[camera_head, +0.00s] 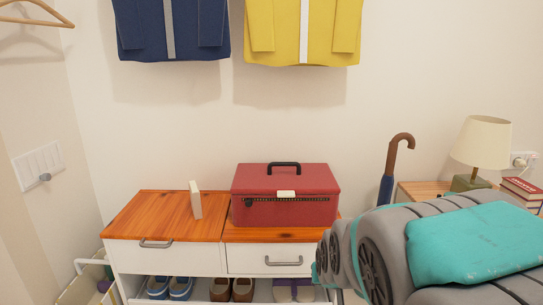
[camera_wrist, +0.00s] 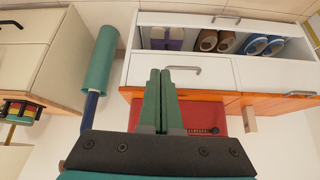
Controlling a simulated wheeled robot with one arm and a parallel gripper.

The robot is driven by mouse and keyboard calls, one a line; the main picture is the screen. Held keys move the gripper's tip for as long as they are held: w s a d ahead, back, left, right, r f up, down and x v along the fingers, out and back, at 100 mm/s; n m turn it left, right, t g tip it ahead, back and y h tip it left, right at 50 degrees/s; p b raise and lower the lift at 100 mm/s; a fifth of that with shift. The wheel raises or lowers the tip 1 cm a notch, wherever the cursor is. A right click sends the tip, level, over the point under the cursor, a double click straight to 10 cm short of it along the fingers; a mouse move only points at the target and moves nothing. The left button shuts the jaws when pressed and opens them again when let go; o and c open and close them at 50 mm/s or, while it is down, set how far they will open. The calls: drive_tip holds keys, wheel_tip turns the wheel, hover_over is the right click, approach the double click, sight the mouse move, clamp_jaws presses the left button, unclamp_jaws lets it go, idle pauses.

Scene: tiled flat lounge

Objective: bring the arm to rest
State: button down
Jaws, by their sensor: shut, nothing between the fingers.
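My gripper (camera_wrist: 160,74) shows in the wrist view, its two green fingers pressed together with nothing between them. The wrist view is upside down, with the shoe cabinet at the top and the wall below. The fingers overlap the cabinet front and the red box (camera_wrist: 205,116) in that picture; I cannot tell the gap to them. In the head view my grey and teal arm fills the lower right, and the gripper is not visible there.
The white cabinet (camera_head: 180,258) has a wooden top bearing the red box (camera_head: 285,198) and a small white block (camera_head: 195,200). An umbrella (camera_head: 388,175), a lamp (camera_head: 481,145) and books (camera_head: 522,190) stand right. A blue jacket (camera_head: 172,28) and yellow jacket (camera_head: 302,30) hang above.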

drive_tip(key=s+d+r+g+p, duration=0.1)
drive_tip(key=s+g, duration=0.3)
drive_tip(key=s, duration=1.1)
drive_tip(key=s+d+r+g+p, duration=0.1)
drive_tip(key=s+r+g+p, duration=0.2)
drive_tip(key=s, duration=1.2)
drive_tip(key=shift+s+d+r+n+g+p, duration=0.15)
drive_tip(key=shift+s+d+n+g+p, duration=0.2)
drive_tip(key=shift+g, duration=0.55)
